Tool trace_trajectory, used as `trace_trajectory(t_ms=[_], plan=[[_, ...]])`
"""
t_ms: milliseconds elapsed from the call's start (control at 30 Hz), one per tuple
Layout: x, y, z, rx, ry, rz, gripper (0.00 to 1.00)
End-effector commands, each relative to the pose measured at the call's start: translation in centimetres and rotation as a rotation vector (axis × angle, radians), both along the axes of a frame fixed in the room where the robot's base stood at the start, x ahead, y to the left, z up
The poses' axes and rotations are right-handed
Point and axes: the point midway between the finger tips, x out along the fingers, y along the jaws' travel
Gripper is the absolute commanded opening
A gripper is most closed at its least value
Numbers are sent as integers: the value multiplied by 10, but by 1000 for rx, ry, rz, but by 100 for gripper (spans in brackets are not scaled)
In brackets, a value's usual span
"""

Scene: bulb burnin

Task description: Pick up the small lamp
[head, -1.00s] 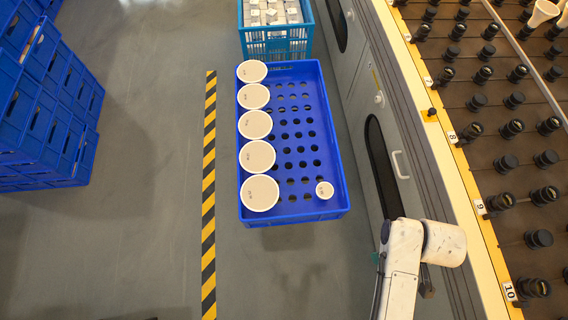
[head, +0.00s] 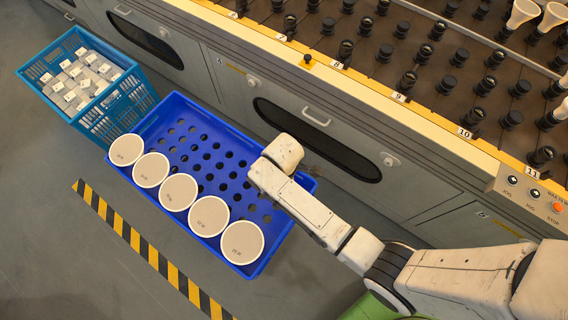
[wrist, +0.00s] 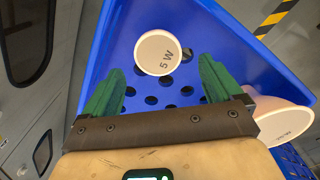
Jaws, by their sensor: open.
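The small lamp (wrist: 158,53) has a round white top marked "5 W" and stands in the blue tray (wrist: 119,35). In the wrist view it is beyond and between the two green fingers of my gripper (wrist: 160,88), which are apart with nothing between them. The lamp does not show in the head view now, where my arm covers that part of the tray (head: 150,120). My gripper's fingers are hidden there too.
Several large round lamps (head: 178,192) line the tray's front side; one large lamp (wrist: 275,120) is close to the right finger in the wrist view. A blue crate of boxes (head: 130,95) stands at the tray's left end. A grey machine (head: 235,75) runs behind.

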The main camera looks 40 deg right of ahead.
Motion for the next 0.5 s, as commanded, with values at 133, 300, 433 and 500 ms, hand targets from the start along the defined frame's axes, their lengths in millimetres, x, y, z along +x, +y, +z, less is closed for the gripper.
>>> trace_trajectory(t_ms=[133, 300, 433, 500], plan=[[0, -1, -13, 0, 1, -1, 92], [0, -2, -38, 0, 2, -1, 92], [1, -2, -51, 0, 0, -1, 92], [1, -2, -53, 0, -1, -1, 92]])
